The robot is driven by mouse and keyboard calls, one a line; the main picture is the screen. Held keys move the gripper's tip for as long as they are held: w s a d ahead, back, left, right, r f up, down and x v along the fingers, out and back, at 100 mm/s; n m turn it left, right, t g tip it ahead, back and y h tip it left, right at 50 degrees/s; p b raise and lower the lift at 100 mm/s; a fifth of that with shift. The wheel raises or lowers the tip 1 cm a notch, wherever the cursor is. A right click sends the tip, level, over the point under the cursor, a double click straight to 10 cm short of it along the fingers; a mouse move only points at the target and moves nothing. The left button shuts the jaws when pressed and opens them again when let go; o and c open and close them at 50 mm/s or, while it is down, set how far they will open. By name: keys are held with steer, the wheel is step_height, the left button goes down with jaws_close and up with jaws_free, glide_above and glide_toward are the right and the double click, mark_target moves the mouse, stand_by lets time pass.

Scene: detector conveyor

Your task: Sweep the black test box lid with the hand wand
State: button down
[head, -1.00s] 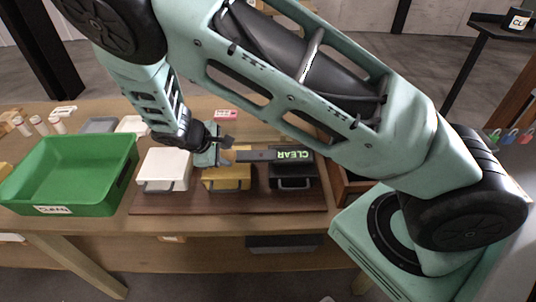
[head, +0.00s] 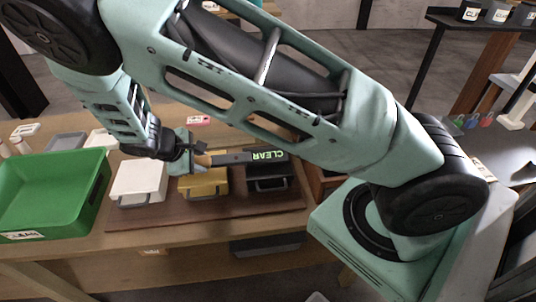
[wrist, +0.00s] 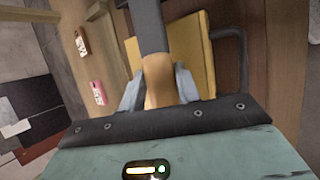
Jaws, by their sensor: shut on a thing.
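My gripper (head: 197,160) is shut on the tan handle of the hand wand (head: 232,158). The wand's dark shaft points right in the head view, and its far end carries green letters reading CLEAR. That end lies over the lid of the black test box (head: 268,178); whether it touches the lid I cannot tell. In the wrist view my gripper's fingers (wrist: 159,88) stand on both sides of the tan handle, and the dark wand shaft (wrist: 150,25) runs up out of frame. The black box cannot be made out there.
A yellow box (head: 205,188) and a white box (head: 138,178) stand left of the black box on a brown mat (head: 170,222). A green bin (head: 45,195) stands further left. A pink-labelled item (head: 198,119) lies behind the boxes. Small padlocks (head: 472,121) show at the right.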

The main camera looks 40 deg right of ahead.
steer(key=shift+r+p, duration=2.1)
steer(key=shift+r, duration=0.85)
steer(key=shift+d+f, duration=0.1)
steer(key=shift+f, duration=0.05)
